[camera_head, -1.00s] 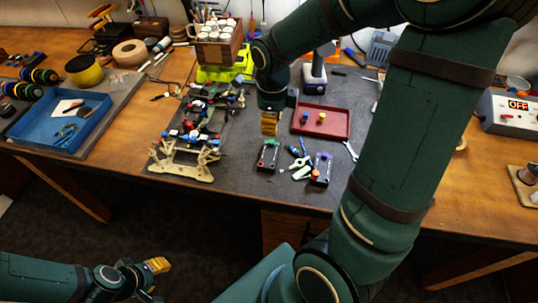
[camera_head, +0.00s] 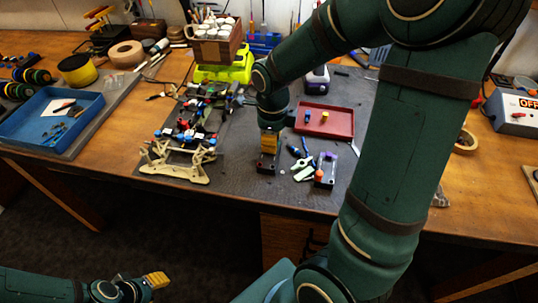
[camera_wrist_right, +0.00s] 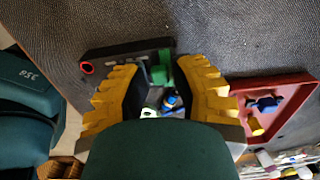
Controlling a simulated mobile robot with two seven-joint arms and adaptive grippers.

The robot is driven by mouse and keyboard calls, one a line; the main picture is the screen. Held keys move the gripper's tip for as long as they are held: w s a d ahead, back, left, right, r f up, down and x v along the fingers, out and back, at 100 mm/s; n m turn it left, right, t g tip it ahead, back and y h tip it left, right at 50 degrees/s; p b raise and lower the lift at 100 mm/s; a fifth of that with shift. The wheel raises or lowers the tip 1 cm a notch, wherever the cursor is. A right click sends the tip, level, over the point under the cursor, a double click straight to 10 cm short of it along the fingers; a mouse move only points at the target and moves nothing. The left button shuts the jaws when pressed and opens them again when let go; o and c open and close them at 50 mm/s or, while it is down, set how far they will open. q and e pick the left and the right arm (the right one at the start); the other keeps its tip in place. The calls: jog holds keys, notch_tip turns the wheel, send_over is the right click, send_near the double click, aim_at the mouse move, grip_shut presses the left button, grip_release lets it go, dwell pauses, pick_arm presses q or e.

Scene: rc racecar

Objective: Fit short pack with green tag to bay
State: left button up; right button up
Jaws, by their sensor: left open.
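A black pack with a green tag lies on the grey mat; its dark end (camera_head: 265,170) shows under my right gripper (camera_head: 269,155) in the head view. In the right wrist view the pack (camera_wrist_right: 115,58) lies across the picture, with a red ring at its left end and the green tag (camera_wrist_right: 160,70) between the fingertips. My right gripper (camera_wrist_right: 158,66) is open just above it; contact cannot be told. The RC car chassis (camera_head: 187,145) stands to the left; its bay cannot be made out. My left gripper (camera_head: 156,281) is open and empty, low at the left.
Another black pack (camera_head: 325,172) with a purple tag lies to the right, beside pale green clips (camera_head: 304,171) and blue parts. A red tray (camera_head: 338,124) is behind them. A blue tray (camera_head: 35,130) is at far left. Bare mat lies between chassis and packs.

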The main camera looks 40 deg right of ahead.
grip_shut()
jog(key=shift+r+p, duration=0.5)
jog(key=shift+r, duration=0.15)
jog(key=shift+r+p, duration=1.6)
jog(key=shift+r, duration=0.3)
